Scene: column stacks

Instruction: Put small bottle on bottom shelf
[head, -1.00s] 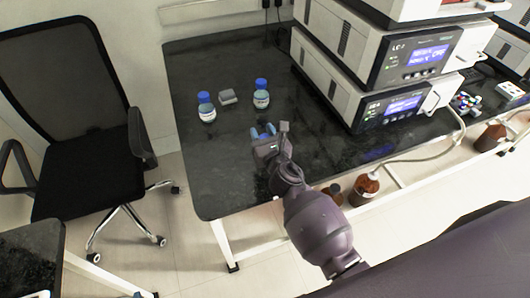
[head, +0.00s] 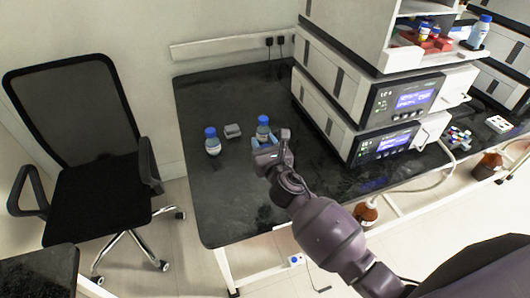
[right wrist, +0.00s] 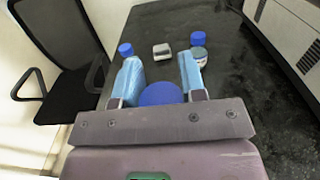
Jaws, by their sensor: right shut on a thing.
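My right gripper (head: 266,151) is shut on a blue-capped small bottle, above the black bench in front of the right-hand standing bottle. The held bottle's blue cap (right wrist: 160,93) shows between the two light blue fingers in the right wrist view; its body is hidden by the hand. Two other blue-capped bottles stand upright on the bench, one at left (head: 212,143) and one just behind my gripper (head: 263,130). An open shelf (head: 408,45) with red racks and small bottles is in the instrument stack at upper right. My left gripper is not in view.
A small grey block (head: 232,131) lies between the standing bottles. Stacked white instruments (head: 340,80) rise on the bench to the right. A black chair (head: 85,170) stands left of the bench (head: 235,210). Brown bottles (head: 366,212) are low along its front. The bench's front left is clear.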

